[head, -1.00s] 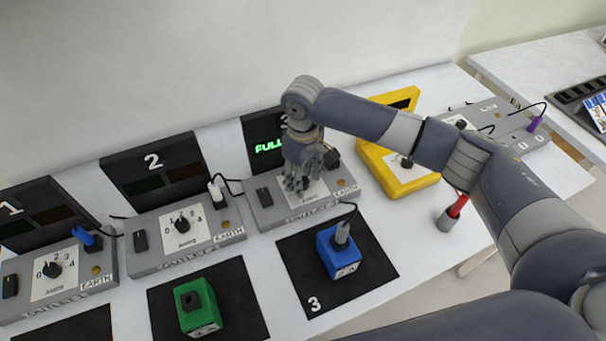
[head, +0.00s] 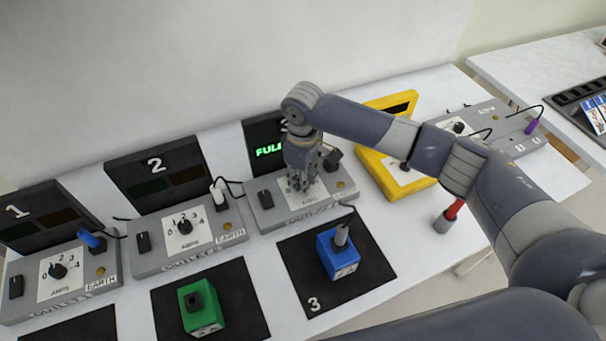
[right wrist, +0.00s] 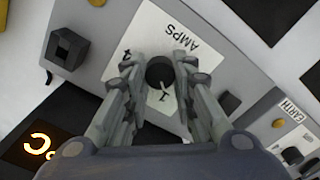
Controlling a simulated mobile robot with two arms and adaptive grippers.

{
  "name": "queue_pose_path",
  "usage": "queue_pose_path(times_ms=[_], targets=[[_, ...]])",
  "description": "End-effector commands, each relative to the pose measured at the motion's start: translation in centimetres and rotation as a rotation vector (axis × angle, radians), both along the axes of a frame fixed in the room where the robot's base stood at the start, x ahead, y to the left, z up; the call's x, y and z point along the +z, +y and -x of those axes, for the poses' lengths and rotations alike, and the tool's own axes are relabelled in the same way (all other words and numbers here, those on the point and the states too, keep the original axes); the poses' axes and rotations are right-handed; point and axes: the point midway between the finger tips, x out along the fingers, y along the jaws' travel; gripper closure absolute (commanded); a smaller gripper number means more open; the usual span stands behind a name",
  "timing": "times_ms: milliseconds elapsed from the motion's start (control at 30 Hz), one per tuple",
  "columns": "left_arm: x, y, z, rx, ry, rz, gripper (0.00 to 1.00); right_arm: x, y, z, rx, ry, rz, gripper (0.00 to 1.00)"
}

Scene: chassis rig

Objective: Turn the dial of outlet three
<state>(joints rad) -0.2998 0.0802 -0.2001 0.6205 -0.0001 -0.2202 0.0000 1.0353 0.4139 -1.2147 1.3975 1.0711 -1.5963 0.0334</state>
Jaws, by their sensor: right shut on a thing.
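Outlet three's grey box (head: 266,220) stands on the table, its black display (head: 266,140) lit with green letters, partly hidden by my arm. Its black dial (right wrist: 160,72) sits on a white AMPS plate (right wrist: 150,30); in the head view my gripper hides the dial. My right gripper (head: 301,184) comes down onto the plate from above. In the right wrist view its fingers (right wrist: 158,75) lie on both sides of the dial, shut on it. The left gripper is not in view.
Outlet two (head: 160,262) and outlet one (head: 75,300) stand to the left. A yellow device (head: 398,180) is close on the right. A blue block (head: 340,265) sits on the black mat (head: 295,265) in front; a green block (head: 203,320) is farther left. A red-handled tool (head: 447,217) stands at right.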

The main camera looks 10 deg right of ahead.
Motion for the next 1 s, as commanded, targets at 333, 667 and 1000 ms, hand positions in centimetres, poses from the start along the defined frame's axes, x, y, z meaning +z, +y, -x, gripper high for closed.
queue_pose_path(times_ms=[333, 667, 1000], targets=[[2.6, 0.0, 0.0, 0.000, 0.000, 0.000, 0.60, 0.3, 0.0, 0.0, 0.275, 0.002, -0.001, 0.99], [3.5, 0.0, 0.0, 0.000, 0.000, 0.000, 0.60, 0.2, 0.0, 0.0, 0.456, 0.000, -0.001, 0.99], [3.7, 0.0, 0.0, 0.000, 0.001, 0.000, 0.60, 0.1, 0.0, -0.1, 0.515, -0.002, -0.001, 0.99]])
